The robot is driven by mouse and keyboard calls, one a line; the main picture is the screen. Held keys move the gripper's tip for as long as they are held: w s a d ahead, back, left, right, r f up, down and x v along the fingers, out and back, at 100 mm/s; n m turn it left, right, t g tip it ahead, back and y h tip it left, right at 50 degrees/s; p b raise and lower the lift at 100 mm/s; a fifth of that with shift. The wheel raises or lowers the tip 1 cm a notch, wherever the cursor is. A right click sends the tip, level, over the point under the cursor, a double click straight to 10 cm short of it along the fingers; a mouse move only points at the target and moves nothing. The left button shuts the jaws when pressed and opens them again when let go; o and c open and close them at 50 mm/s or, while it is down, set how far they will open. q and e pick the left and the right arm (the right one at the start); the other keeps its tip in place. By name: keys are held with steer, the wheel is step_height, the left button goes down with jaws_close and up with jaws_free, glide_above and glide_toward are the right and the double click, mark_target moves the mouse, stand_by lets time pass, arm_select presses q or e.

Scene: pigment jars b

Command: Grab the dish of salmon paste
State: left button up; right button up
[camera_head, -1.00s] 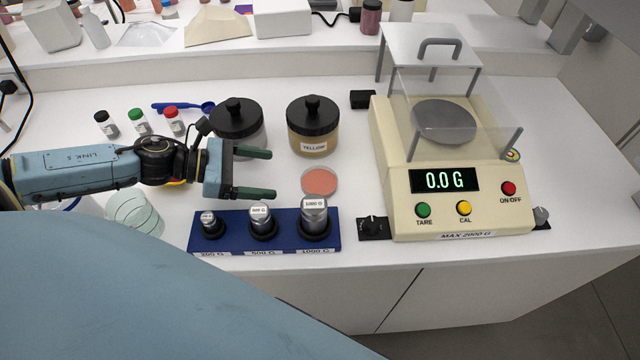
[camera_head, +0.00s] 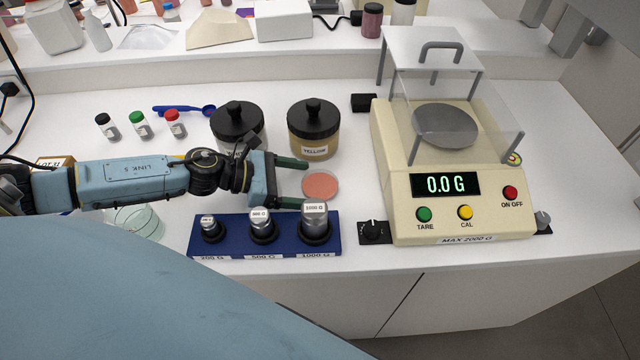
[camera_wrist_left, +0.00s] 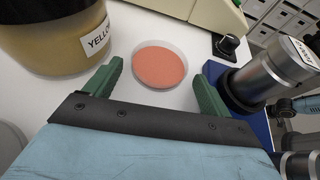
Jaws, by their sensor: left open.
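The dish of salmon paste (camera_head: 321,185) is a shallow, round, clear dish with a salmon-pink filling. It lies flat on the white counter, between the yellow jar and the weight block. My left gripper (camera_head: 298,184) is open, with its green fingers pointing at the dish from the left. In the left wrist view the dish (camera_wrist_left: 159,66) lies ahead of the gap between the open fingers (camera_wrist_left: 155,88), and nothing is between them. The right gripper is not in view.
The yellow jar (camera_head: 313,139) stands just behind the dish. The blue block (camera_head: 275,246) with three metal weights is close in front. The cream balance (camera_head: 455,205) reads 0.0 G at the right. A dark-lidded jar (camera_head: 238,124) stands behind my left gripper.

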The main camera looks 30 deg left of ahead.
arm_select(q)
steer(key=shift+x, duration=0.85)
steer(key=c, duration=0.7)
